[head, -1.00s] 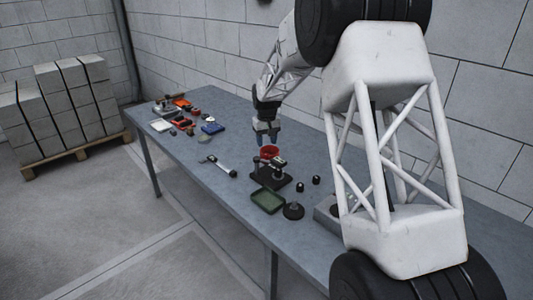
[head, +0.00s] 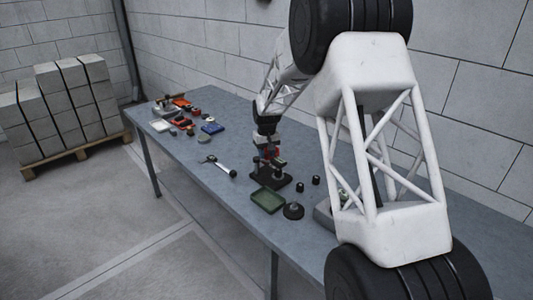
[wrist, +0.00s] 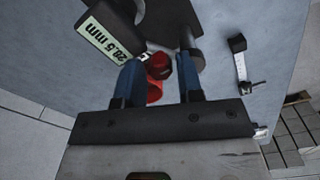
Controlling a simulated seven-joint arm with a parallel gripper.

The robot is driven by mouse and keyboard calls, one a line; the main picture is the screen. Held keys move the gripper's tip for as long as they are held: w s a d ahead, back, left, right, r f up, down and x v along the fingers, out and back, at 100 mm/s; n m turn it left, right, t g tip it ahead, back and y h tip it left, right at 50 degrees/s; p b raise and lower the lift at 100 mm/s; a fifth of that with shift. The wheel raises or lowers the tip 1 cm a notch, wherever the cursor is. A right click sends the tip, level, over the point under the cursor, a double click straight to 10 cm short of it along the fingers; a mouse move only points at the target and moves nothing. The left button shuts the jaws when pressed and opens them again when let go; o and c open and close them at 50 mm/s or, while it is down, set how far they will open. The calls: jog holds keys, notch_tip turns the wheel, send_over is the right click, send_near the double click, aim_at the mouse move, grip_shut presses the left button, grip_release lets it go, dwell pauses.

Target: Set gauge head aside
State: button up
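A dark stand (head: 272,180) with a black base is on the grey-blue bench, below my gripper (head: 267,150). A red part (wrist: 159,68) is at the stand's top; it lies between my two blue fingers in the wrist view. The fingers (wrist: 160,75) are apart, with a gap between the red part and the right finger. A dark block with a readout of "28.5 mm" (wrist: 104,40) is beside the left finger. I cannot tell for sure which of these is the gauge head. My gripper hides much of the stand's top in the head view.
A green tray (head: 268,200) and a round black piece (head: 293,211) are in front of the stand. Two small black pieces (head: 308,182) are to its right. A silver tool with a black end (head: 221,167) lies to the left. Several parts crowd the far bench end.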

grip_shut()
jog(key=shift+s+m, duration=0.15)
jog(key=shift+m, duration=0.25)
jog(key=s+a+m, duration=0.1)
jog(key=m, duration=0.4)
jog(key=s+a+m, duration=0.1)
jog(key=m, duration=0.4)
jog(key=s+a+m, duration=0.1)
jog(key=a+m, duration=0.1)
jog(key=m, duration=0.3)
jog(key=shift+a, duration=0.1)
dwell(0.4)
